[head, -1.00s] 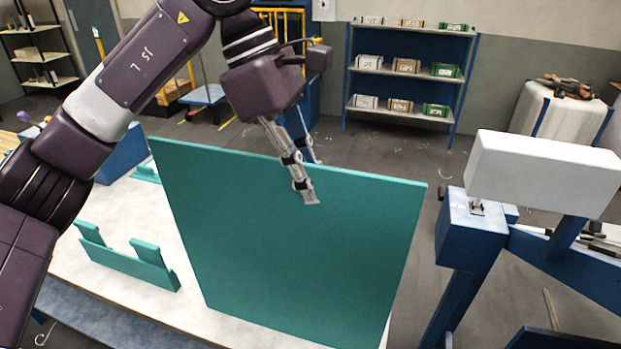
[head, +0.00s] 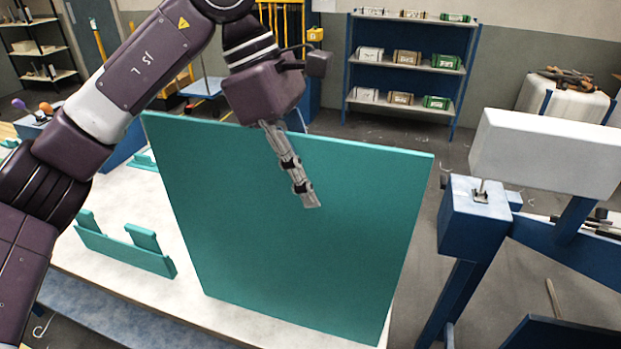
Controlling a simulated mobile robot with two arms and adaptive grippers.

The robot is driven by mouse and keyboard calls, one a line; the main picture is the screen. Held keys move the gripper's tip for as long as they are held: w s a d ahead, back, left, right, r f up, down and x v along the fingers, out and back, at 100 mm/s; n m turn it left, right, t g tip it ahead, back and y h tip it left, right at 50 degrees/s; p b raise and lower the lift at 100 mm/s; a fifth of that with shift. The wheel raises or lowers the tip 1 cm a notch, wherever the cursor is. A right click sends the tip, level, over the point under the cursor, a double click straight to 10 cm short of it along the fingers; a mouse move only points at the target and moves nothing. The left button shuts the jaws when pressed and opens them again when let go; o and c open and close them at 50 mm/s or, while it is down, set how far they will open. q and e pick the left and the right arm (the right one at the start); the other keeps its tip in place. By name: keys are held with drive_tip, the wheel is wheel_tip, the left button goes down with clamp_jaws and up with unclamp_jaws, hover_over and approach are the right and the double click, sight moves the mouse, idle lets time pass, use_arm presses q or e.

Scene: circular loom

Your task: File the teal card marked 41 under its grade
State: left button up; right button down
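A large teal panel (head: 290,235) stands tilted over the pale worktop (head: 110,215), its broad face toward me. I see no number 41 on this face, so I cannot confirm it is the card. My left gripper (head: 311,205) reaches down over its top edge. One grey finger lies in front of the face; the other is hidden behind the panel, so its grip is unclear. A teal holder (head: 125,250) with two raised tabs sits left of the panel. My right gripper is out of view.
A blue shelf rack (head: 405,75) at the back holds silver, tan and green boxes with labels too small to read. A white block (head: 545,150) on blue framework (head: 475,225) stands close on the right. The worktop's left part has bare room.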

use_arm(q)
drive_tip(key=o, duration=0.3)
drive_tip(key=shift+o, duration=0.2)
drive_tip(key=shift+r, duration=0.15)
drive_tip(key=v, duration=1.1)
drive_tip(key=shift+r, duration=0.4)
drive_tip(key=shift+a, duration=0.15)
